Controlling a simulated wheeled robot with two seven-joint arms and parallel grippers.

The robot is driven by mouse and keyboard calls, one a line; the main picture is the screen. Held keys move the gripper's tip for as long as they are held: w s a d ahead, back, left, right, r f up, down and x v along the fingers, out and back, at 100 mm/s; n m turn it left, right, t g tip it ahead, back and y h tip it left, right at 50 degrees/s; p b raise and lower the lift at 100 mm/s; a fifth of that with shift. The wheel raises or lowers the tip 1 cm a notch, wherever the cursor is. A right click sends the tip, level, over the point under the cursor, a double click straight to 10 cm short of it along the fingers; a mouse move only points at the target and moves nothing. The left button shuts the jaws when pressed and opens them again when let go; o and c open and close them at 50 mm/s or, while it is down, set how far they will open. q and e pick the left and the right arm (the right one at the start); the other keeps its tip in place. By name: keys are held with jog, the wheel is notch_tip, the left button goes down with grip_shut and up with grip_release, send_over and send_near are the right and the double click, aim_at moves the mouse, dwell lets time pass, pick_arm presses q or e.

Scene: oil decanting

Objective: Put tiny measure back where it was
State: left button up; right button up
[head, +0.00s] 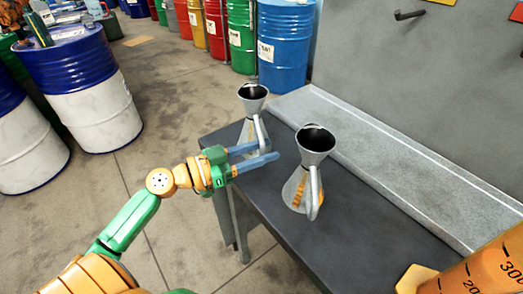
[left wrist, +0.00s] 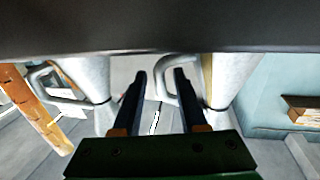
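Two grey metal measures with funnel tops and side handles stand upright on the dark bench. The smaller-looking one (head: 252,92) is at the bench's far left end; the larger-looking one (head: 316,140) stands nearer the middle. I cannot tell for sure which is the tiny measure. My left gripper (head: 270,154) is open, its two blue fingers at the handle of the smaller-looking measure. In the left wrist view the fingers (left wrist: 160,75) are apart, with that measure's handle (left wrist: 161,92) at the right finger and its body (left wrist: 230,80) farther right. My right gripper is out of view.
The bench (head: 375,235) has a raised grey ledge (head: 400,165) along its back. An orange graduated container (head: 480,272) is at the lower right. Blue-and-white drums (head: 85,90) and coloured barrels (head: 285,45) stand on the floor. The bench front is clear.

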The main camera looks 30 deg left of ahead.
pick_arm(q)
jog(key=shift+r+p, duration=0.3)
jog(key=shift+s+a+f+b, duration=0.2)
jog(key=shift+s+a+b, duration=0.15)
jog(key=shift+s+b, duration=0.15)
jog(key=shift+s+a+f+b, duration=0.2)
jog(key=shift+s+a+b, duration=0.15)
jog(key=shift+s, duration=0.1)
jog(key=b+v, duration=0.3)
jog(key=v, duration=0.6)
jog(key=shift+s+a+r, duration=0.15)
jog(key=shift+s+r, duration=0.15)
jog(key=shift+r, duration=0.1)
